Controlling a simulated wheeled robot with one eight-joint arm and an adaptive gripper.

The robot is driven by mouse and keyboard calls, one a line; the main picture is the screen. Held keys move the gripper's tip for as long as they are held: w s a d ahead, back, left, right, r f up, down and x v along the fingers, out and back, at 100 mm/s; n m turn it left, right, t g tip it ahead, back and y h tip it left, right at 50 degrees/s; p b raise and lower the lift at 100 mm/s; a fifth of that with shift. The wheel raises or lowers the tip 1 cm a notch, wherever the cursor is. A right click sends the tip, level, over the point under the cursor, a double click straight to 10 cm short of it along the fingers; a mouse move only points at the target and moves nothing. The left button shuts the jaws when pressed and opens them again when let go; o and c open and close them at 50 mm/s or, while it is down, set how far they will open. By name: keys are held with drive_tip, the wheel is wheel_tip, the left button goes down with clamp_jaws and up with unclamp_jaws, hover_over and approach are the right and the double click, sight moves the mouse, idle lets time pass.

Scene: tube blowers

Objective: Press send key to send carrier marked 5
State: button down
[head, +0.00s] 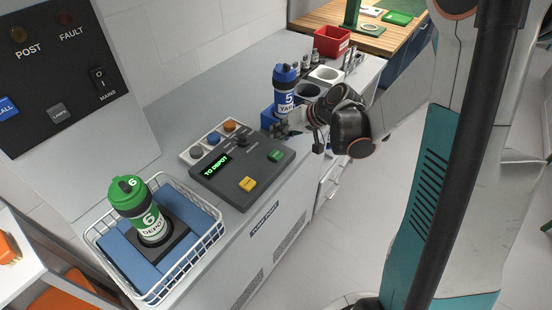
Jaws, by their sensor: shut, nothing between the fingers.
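The blue carrier marked 5 (286,100), with YARD lettering, stands upright at the back of the counter, by a blue block (267,118). A dark console (215,187) in front of it has a green-lit display (216,165) reading TO DEPOT, a yellow key (247,184), a green key (276,155) and a dark knob. I cannot read which key is the send key. My gripper (281,130) is shut and empty, just in front of carrier 5's lower part and above the console's far right corner. I cannot tell whether it touches the carrier.
A green carrier marked 6 (142,210) stands in a white wire basket (160,292) at front left. A light panel with coloured buttons (230,126) adjoins the console. A black wall panel (60,80) is at left. Round sockets (326,74) and a red bin (332,40) stand behind.

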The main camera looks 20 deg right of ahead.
sight(278, 153)
drive_tip(key=shift+f+b, duration=1.4)
drive_tip(key=shift+f, duration=0.7)
drive_tip(key=shift+f+b, duration=0.4)
drive_tip(key=shift+b, duration=0.05)
